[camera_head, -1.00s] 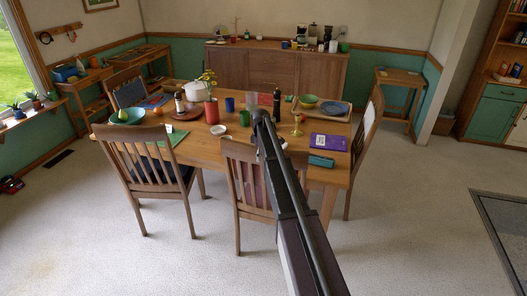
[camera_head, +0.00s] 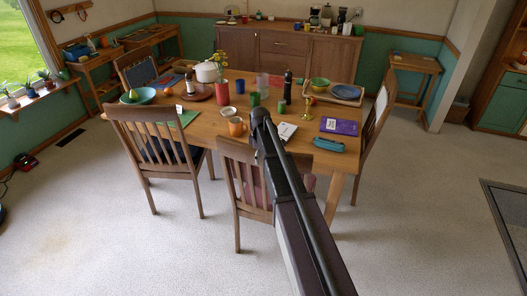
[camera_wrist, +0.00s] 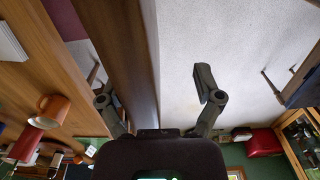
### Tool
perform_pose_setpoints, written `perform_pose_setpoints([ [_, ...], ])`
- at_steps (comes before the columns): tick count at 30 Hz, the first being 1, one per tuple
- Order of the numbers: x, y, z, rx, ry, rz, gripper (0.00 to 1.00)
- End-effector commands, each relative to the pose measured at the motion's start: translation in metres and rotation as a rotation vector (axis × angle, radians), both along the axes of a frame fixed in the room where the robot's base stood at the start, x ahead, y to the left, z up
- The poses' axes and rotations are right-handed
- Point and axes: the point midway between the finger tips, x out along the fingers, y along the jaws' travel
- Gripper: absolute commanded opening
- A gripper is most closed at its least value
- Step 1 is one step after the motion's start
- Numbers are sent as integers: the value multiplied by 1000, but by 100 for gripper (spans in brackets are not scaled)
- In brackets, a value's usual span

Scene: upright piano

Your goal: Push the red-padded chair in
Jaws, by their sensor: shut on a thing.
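The red-padded chair (camera_head: 248,200) stands at the near side of the wooden table (camera_head: 195,122), its back toward me. Its red pad shows between the slats. My gripper (camera_head: 261,118) is at the top of its back, hidden partly by my own arm. In the wrist view, the chair's wooden top rail (camera_wrist: 122,50) runs between the two fingers of my gripper (camera_wrist: 155,98), which is shut on it. The left finger is partly behind the rail. The chair is upright; its right legs are mostly hidden behind my arm.
A dark-padded chair (camera_head: 150,135) stands close to the left. Another chair (camera_head: 372,140) is at the table's right end. An orange mug (camera_head: 237,127) and a white book (camera_head: 285,131) lie near the table's front edge. Bare floor (camera_head: 425,215) is free at right.

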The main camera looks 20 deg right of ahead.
Motion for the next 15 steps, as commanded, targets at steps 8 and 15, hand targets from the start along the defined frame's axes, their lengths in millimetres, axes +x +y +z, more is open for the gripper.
perform_pose_setpoints([
  [8,-37,25,0,3,4,2,71],
  [15,-31,22,26,2,2,0,71],
])
